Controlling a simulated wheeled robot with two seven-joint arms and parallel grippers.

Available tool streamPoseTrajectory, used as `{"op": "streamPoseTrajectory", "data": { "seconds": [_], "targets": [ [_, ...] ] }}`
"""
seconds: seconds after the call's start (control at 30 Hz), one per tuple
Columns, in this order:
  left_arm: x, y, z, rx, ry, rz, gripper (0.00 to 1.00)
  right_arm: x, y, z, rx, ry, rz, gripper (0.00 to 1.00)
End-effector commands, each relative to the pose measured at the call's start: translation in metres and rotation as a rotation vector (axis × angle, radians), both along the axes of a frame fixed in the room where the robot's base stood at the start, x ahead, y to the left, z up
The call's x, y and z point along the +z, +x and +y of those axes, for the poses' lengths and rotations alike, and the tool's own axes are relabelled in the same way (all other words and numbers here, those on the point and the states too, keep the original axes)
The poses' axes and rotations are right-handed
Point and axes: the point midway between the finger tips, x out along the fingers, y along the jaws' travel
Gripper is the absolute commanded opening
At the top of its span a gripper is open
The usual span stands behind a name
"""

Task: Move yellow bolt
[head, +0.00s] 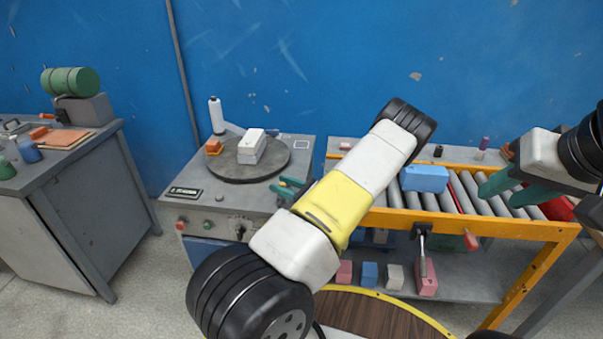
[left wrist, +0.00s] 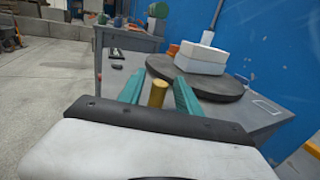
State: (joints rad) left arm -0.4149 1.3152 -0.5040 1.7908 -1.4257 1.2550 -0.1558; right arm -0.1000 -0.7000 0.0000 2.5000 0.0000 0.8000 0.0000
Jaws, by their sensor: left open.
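The yellow bolt (left wrist: 158,93) shows in the left wrist view as a short cylinder with a flat round top. It stands between the two teal fingers of my left gripper (left wrist: 158,94), with gaps on both sides. Its lower end is hidden by the gripper body. In the head view my left gripper (head: 289,188) is over the right part of the grey machine table, beside the round dark plate, and I cannot make out the bolt there. My right gripper (head: 514,188) is above the roller conveyor at the right, its teal fingers apart and nothing visible between them.
The grey machine table (head: 175,208) carries a round dark plate (head: 225,172) with white blocks (head: 250,150). A white bottle (head: 216,115) stands behind. A blue block (head: 424,178) lies on the yellow-framed conveyor (head: 520,228). A grey workbench (head: 60,180) stands at left.

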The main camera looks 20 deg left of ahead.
Motion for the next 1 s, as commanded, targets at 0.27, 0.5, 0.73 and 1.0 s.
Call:
{"op": "streamPoseTrajectory", "data": {
  "seconds": [0.27, 0.5, 0.73, 1.0],
  "targets": [
    [0.0001, 0.0000, -0.0002, 0.000, 0.000, 0.000, 0.00, 0.0000, 0.0000, 0.0000, 0.000, 0.000, 0.000, 0.36],
    [0.0002, 0.0000, -0.0003, 0.000, 0.000, 0.000, 0.00, 0.0000, 0.0000, 0.0000, 0.000, 0.000, 0.000, 0.36],
    [0.0002, 0.0001, -0.0003, 0.000, 0.000, 0.000, 0.00, 0.0000, 0.0000, 0.0000, 0.000, 0.000, 0.000, 0.36],
    [0.0002, 0.0000, -0.0004, 0.000, 0.000, 0.000, 0.00, 0.0000, 0.0000, 0.0000, 0.000, 0.000, 0.000, 0.36]
  ]
}}
